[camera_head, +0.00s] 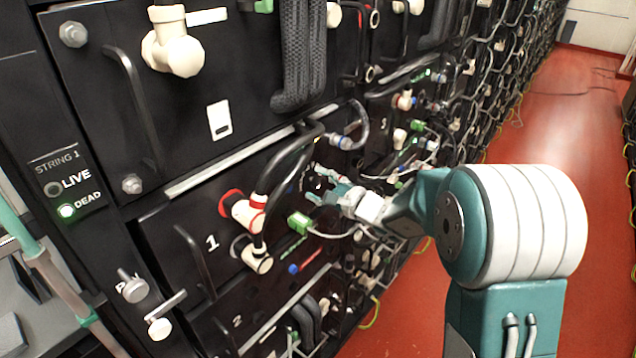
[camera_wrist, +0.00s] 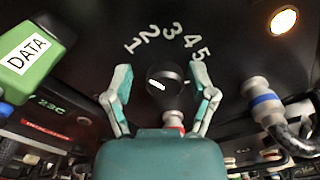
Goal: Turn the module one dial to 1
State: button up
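The dial (camera_wrist: 165,76) is a round black knob with a white mark on its lower left face, seen in the wrist view. White numerals 1 to 5 (camera_wrist: 165,38) arc above it on the black panel, with 1 at the left and 5 at the right. I cannot tell which number the mark points to. My gripper (camera_wrist: 162,84) is open, with one teal finger on each side of the dial and visible gaps between. In the head view my gripper (camera_head: 330,190) is at the front of the module marked 1 (camera_head: 212,242), and the dial is hidden or too small to make out.
A green DATA plug (camera_wrist: 30,52) is at the left and a blue-banded white connector (camera_wrist: 262,100) at the right. Cables and a red-ringed connector (camera_head: 246,212) stick out of the module front. The STRING 1 panel (camera_head: 66,185) has its green DEAD light lit. Red floor lies open at right.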

jog(key=shift+d, duration=0.1)
jog(key=shift+s+d, duration=0.1)
jog(key=shift+d, duration=0.15)
jog(key=v, duration=1.1)
jog(key=shift+s, duration=0.15)
